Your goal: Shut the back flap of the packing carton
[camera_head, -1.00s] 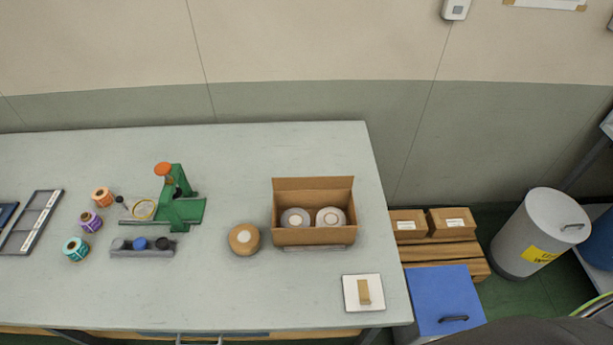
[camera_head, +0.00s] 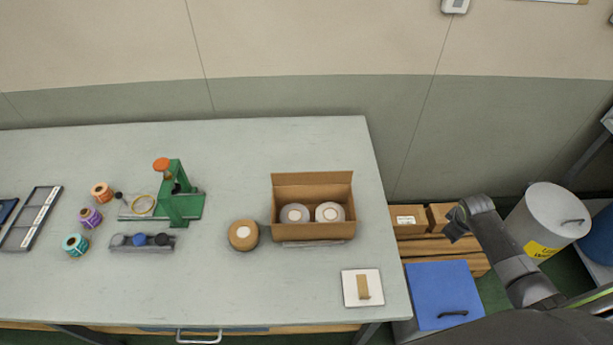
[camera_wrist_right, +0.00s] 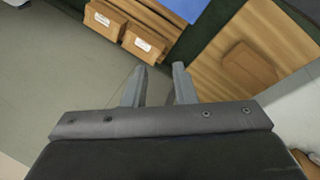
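The packing carton (camera_head: 313,231) stands on the right part of the table, its top open. Its back flap (camera_head: 312,178) stands up along the far edge. Two grey-sided rolls with pale tops (camera_head: 294,214) sit side by side inside. My right gripper (camera_head: 455,222) is past the table's right edge, well to the right of the carton. In the right wrist view its two fingers (camera_wrist_right: 159,72) are apart with nothing between them. My left gripper is not in view.
A tan roll (camera_head: 243,235) stands left of the carton, and a white plate with a tan block (camera_head: 362,288) lies in front. A green device (camera_head: 180,205) is farther left. Small boxes (camera_head: 407,220), a blue lid (camera_head: 437,290) and a grey bin (camera_head: 545,222) are right of the table.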

